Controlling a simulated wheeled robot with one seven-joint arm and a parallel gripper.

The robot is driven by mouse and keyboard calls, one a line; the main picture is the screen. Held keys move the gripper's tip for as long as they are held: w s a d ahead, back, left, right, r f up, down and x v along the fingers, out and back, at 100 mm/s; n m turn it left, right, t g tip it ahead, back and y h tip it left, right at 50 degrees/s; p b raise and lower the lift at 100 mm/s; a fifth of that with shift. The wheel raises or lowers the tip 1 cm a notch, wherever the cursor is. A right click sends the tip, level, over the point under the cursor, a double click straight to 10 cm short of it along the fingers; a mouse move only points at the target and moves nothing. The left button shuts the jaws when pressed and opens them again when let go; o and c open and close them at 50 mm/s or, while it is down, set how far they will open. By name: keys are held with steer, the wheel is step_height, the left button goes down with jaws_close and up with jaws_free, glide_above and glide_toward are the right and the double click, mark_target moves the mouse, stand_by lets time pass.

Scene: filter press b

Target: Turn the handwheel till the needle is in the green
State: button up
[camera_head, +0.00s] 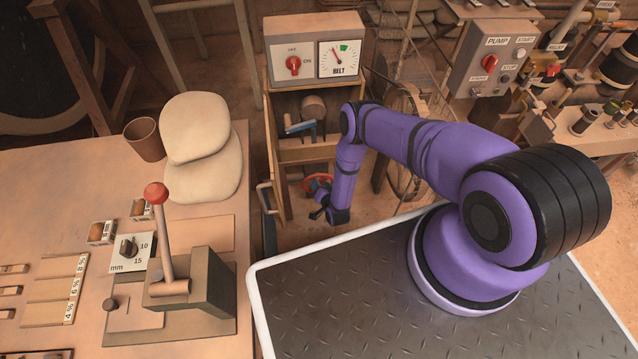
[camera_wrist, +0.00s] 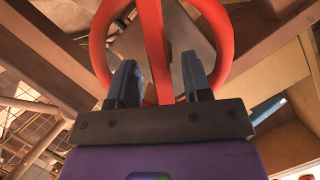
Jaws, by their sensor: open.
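The red handwheel (camera_wrist: 98,45) fills the upper middle of the wrist view, with its rim and a red spoke showing. My gripper (camera_wrist: 161,75) is open, with one finger on each side of the red spoke; I cannot tell whether they touch it. In the head view the handwheel (camera_head: 313,182) is a small red piece low on the wooden cabinet, partly hidden by my gripper (camera_head: 318,206). The BELT gauge (camera_head: 339,59) sits on top of the cabinet. Its needle points up and left, left of the green patch (camera_head: 343,47).
A red switch knob (camera_head: 293,66) is left of the gauge. The cabinet (camera_head: 304,150) holds a blue-handled tool on a shelf. A workbench (camera_head: 60,215) with a red-knobbed lever (camera_head: 157,194) stands at left. A grey pump panel (camera_head: 492,57) is at upper right.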

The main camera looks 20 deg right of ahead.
steer(key=shift+x, duration=1.05)
jaws_close()
steer(key=shift+s+f+m, duration=0.1)
steer(key=shift+m, duration=0.2)
steer(key=shift+m, duration=0.3)
jaws_free()
